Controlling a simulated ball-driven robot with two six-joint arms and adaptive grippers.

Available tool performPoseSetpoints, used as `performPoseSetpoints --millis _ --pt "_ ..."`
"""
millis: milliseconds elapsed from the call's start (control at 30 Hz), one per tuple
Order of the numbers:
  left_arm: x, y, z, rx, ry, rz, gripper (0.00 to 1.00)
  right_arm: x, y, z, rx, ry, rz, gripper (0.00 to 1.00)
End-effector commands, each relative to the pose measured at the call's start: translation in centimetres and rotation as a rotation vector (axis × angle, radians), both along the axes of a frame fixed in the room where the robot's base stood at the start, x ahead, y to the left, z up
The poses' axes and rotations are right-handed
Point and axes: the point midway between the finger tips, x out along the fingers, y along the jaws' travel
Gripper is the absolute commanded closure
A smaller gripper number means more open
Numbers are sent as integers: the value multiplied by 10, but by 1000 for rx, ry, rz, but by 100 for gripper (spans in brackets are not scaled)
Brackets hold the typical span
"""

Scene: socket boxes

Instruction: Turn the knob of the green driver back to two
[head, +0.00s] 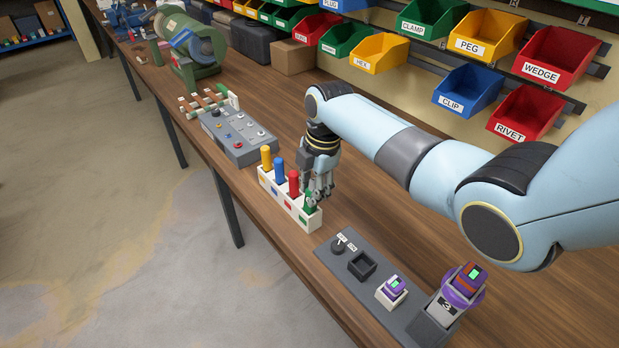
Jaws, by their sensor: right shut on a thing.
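A green-handled driver (308,208) stands in the right-hand slot of a white rack (303,222) on the wooden bench. My right gripper (317,197) reaches down over it, its fingers shut at the handle's top. The fingers hide much of the handle. I cannot make out a knob or a number on it. My left gripper is not in view.
A red driver (293,183), a blue driver (280,170) and a yellow driver (266,158) stand in the same rack. A grey button box (238,138) is behind it. A dark panel (371,297) with a lever, a black socket and purple devices with green screens lies in front.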

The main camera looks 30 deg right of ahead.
Motion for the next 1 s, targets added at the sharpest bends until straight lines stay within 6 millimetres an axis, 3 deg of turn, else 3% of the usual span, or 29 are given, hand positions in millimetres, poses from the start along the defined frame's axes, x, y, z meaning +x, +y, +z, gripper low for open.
performPoseSetpoints --millis 200,567,800,1000 --pt "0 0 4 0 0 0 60 0 -3 1 -23 -22 264 90" --pt "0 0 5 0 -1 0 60 1 -5 1 -31 -27 314 89" --pt "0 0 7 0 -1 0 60 0 -6 1 -50 -56 658 86" --pt "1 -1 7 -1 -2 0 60 -2 -5 0 -55 -64 789 86"
